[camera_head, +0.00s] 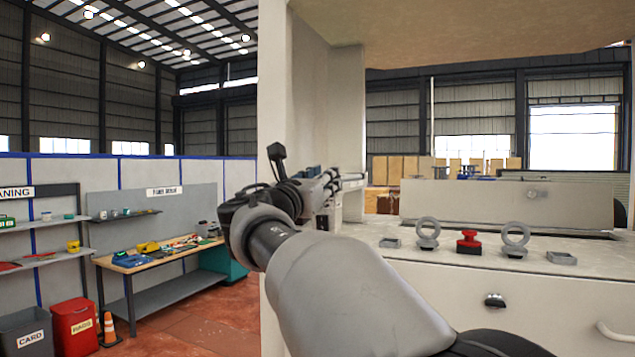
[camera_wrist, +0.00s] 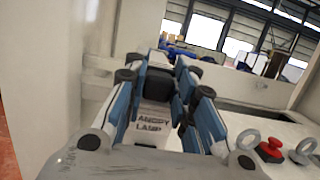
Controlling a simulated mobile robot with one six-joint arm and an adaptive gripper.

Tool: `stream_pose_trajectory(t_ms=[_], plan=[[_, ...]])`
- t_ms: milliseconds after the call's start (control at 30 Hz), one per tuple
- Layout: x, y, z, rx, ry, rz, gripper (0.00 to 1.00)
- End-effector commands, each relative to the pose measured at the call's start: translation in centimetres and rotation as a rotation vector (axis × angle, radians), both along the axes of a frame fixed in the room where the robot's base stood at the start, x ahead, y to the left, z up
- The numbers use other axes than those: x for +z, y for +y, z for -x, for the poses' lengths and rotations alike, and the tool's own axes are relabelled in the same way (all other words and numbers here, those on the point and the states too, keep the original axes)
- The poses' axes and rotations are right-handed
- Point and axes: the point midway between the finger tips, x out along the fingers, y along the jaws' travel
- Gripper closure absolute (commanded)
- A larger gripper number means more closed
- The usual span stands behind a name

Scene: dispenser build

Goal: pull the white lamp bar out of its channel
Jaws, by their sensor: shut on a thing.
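My gripper (camera_head: 328,178) is at the inner side of the cabinet's left post in the head view. In the wrist view my gripper (camera_wrist: 172,72) has its blue-sided fingers around a dark block (camera_wrist: 160,84), which I take to be the grip of the lamp bar. A pale plate (camera_wrist: 150,122) with lettering that ends in "LAMP" lies between the fingers. In the head view a pale bar end (camera_head: 352,178) shows just past my fingertips. The fingers hide most of the lamp bar and its channel, so how far it sits in cannot be told.
The left post (camera_head: 305,100) stands close beside my arm. The counter (camera_head: 450,243) carries two grey rings (camera_head: 428,232) (camera_head: 515,238), a red button (camera_head: 468,241) and small trays (camera_head: 390,242). A workbench (camera_head: 160,258) and bins (camera_head: 75,325) stand far left.

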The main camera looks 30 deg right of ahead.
Motion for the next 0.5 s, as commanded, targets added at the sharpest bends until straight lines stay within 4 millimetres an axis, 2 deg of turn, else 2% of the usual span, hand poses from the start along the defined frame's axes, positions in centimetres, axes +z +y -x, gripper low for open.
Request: stream_pose_trajectory(t_ms=[500], plan=[[-0.31, 0.29, 0.19, -0.001, 0.004, -0.004, 1.0]])
